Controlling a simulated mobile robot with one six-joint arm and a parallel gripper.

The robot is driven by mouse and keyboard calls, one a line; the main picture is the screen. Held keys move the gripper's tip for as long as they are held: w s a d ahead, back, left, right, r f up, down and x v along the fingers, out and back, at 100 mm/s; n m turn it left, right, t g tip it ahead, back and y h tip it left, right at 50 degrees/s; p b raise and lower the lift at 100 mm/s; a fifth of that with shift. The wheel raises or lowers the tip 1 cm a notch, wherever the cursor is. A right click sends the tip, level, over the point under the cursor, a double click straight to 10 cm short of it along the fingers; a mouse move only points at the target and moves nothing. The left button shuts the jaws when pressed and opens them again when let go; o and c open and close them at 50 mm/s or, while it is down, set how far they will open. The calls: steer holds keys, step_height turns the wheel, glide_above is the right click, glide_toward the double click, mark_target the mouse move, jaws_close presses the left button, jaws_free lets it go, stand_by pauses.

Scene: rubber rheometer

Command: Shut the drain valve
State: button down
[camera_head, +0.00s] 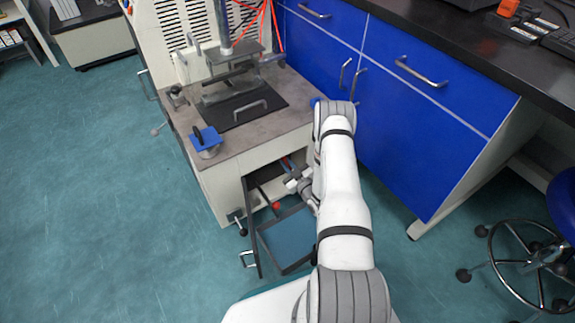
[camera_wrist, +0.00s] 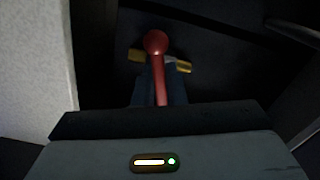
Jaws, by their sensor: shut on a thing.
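The drain valve shows in the wrist view as a red lever (camera_wrist: 157,62) with a rounded end over a brass body (camera_wrist: 182,66). The lever runs from its rounded end back between the dark fingers of my gripper (camera_wrist: 159,86), which is shut on it. The brass shows on both sides of the lever. In the head view my gripper (camera_head: 298,187) is low at the open lower cabinet of the machine, partly hidden by my arm. A small red knob (camera_head: 276,206) shows inside the cabinet there; I cannot tell whether it is the valve.
The open cabinet door (camera_head: 250,230) stands left of a blue-bottomed tray (camera_head: 288,240). A pale wall (camera_wrist: 36,70) is close on the left in the wrist view. Blue cupboards (camera_head: 420,120) stand to the right. The floor on the left is clear.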

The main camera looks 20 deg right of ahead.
steer(key=shift+m, duration=1.9)
steer(key=c, duration=1.5)
jaws_free()
steer(key=s+p, duration=0.1)
steer(key=s, duration=0.1)
steer(key=s+d+p, duration=0.1)
steer(key=s, duration=0.4)
steer(key=shift+s+d+p, duration=0.25)
steer(key=shift+s+p, duration=0.1)
steer(key=shift+p, duration=0.05)
